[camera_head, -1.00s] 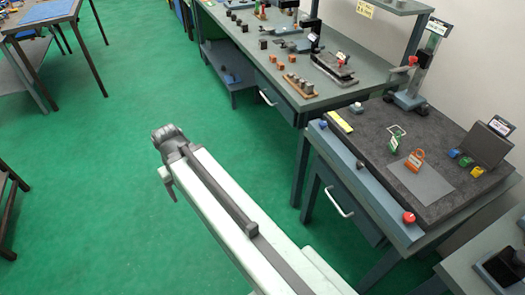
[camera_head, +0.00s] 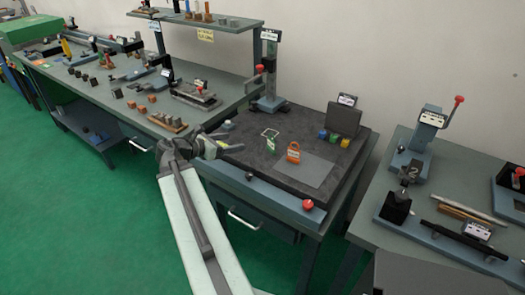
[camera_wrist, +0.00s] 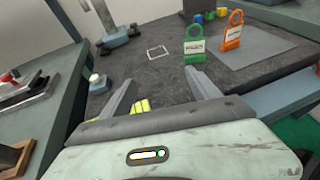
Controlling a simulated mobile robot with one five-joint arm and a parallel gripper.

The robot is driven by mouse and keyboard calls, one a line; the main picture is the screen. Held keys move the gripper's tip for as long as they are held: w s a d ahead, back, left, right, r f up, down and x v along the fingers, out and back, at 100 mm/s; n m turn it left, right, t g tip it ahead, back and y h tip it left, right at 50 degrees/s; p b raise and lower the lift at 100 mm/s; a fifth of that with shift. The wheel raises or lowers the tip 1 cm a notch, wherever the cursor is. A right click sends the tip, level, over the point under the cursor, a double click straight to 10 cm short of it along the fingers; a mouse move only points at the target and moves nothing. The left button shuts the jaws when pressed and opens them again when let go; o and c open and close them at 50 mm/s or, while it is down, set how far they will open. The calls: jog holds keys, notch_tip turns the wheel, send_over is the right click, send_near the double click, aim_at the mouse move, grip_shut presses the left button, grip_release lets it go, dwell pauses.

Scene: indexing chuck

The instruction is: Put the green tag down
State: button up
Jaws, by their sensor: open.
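The green tag (camera_head: 271,146), shaped like a padlock with a white label, stands upright on the dark mat (camera_head: 262,172). It also shows in the wrist view (camera_wrist: 194,46), beyond my fingertips. A white square outline (camera_head: 270,134) lies on the mat close to the tag, and the tag stands outside it in the wrist view. An orange tag (camera_head: 293,153) stands to the right of the green one. My gripper (camera_head: 219,144) is open and empty over the left part of the mat. In the wrist view its spread fingers (camera_wrist: 160,76) are apart from the green tag.
Blue, green and yellow blocks (camera_head: 333,138) sit by a dark upright panel (camera_head: 344,119) at the back. A red knob (camera_head: 308,204) is on the front rail. A grey post fixture (camera_head: 269,92) stands behind the mat. A grey flat patch (camera_head: 305,174) is clear.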

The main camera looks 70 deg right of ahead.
jog(key=m+g+y, duration=0.1)
jog(key=m+g, duration=0.1)
send_near(271, 142)
jog(key=x, duration=0.5)
jog(key=shift+d+f, duration=0.15)
jog(key=shift+d, duration=0.1)
jog(key=shift+b+x, duration=0.65)
jog(key=shift+x, duration=0.55)
jog(key=b+x, duration=0.1)
jog(key=x, duration=0.4)
jog(key=shift+s+d, duration=0.1)
jog(key=shift+s, duration=0.15)
grip_shut()
notch_tip(271, 142, up, 10)
jog(key=p, duration=1)
